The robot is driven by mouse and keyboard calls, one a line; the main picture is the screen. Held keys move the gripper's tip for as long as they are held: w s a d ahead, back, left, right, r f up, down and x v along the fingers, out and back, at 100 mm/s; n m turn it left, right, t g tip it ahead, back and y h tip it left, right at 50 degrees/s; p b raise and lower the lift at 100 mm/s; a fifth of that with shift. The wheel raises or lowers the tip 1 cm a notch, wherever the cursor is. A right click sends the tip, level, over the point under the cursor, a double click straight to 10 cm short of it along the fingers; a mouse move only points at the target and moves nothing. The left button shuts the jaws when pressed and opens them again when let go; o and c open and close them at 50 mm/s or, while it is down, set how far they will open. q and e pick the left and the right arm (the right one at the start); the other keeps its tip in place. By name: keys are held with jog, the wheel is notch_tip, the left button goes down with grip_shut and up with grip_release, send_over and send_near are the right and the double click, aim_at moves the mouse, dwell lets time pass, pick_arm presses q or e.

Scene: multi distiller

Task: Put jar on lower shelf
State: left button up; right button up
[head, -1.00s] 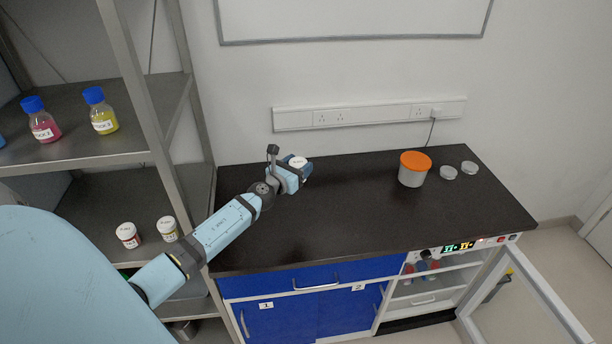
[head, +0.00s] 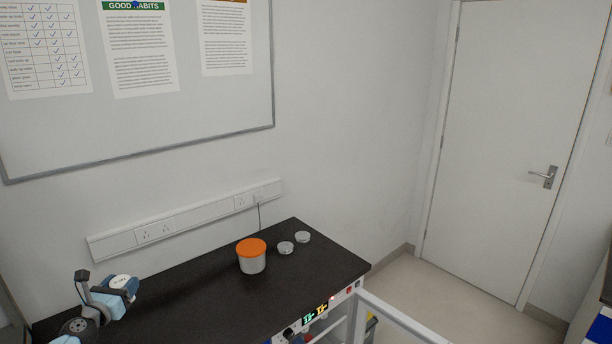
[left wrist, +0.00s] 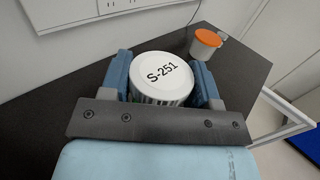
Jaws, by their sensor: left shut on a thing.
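A small jar with a white lid (left wrist: 162,76) marked S-251 sits between the fingers of my left gripper (left wrist: 164,82) in the left wrist view. The gripper is shut on it. In the head view my left gripper (head: 112,298) is at the lower left, over the black bench top, with the white lid (head: 121,282) showing. I cannot tell how high the jar is above the bench. The shelf rack is outside both current views. My right gripper is not in view.
A tub with an orange lid (head: 251,256) stands on the black bench (head: 190,306), with two small silver-grey dishes (head: 286,247) beside it. Free floor and a closed door (head: 510,150) lie to the right.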

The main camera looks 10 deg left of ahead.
pick_arm(q)
jog(key=s+d+r, duration=0.1)
jog(key=s+d, duration=0.4)
jog(key=d, duration=0.5)
jog(key=s+d+r, duration=0.2)
jog(key=s+d, duration=0.4)
jog(key=d, duration=0.5)
jog(key=s+d+r+h, duration=0.1)
jog(key=s+d, duration=0.5)
jog(key=d, duration=0.5)
jog(key=shift+s+d+r+m, duration=0.15)
jog(key=shift+d+m, duration=0.1)
jog(key=shift+m, duration=0.05)
